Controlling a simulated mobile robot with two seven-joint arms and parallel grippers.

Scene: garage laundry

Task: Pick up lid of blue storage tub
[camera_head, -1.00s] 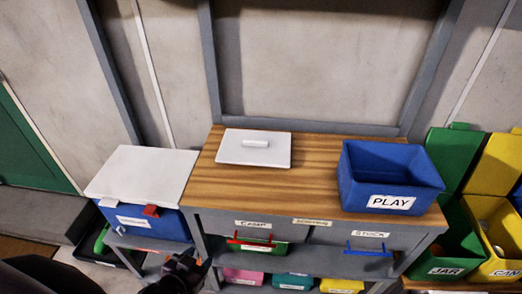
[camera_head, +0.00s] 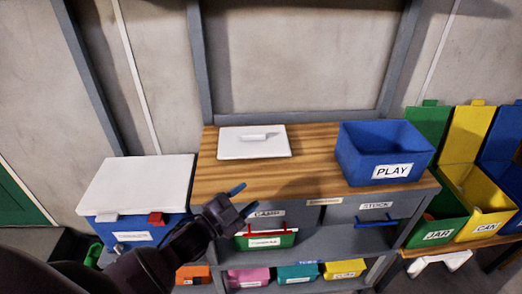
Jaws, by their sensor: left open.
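A white rectangular lid (camera_head: 240,148) with a raised bar handle (camera_head: 258,136) lies flat on the wooden worktop (camera_head: 320,145), left of the open blue tub (camera_head: 370,160) labelled PLAY. The tub is uncovered. My left gripper (camera_head: 243,199) is open and empty at the worktop's front edge, in front of and below the lid and apart from it. Its blue-tipped fingers point up and to the right. My right gripper is not in view.
A blue cooler-like box with a white top (camera_head: 137,186) stands left of the worktop. Green and yellow bins (camera_head: 475,190) stand at right. The worktop between lid and tub is clear.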

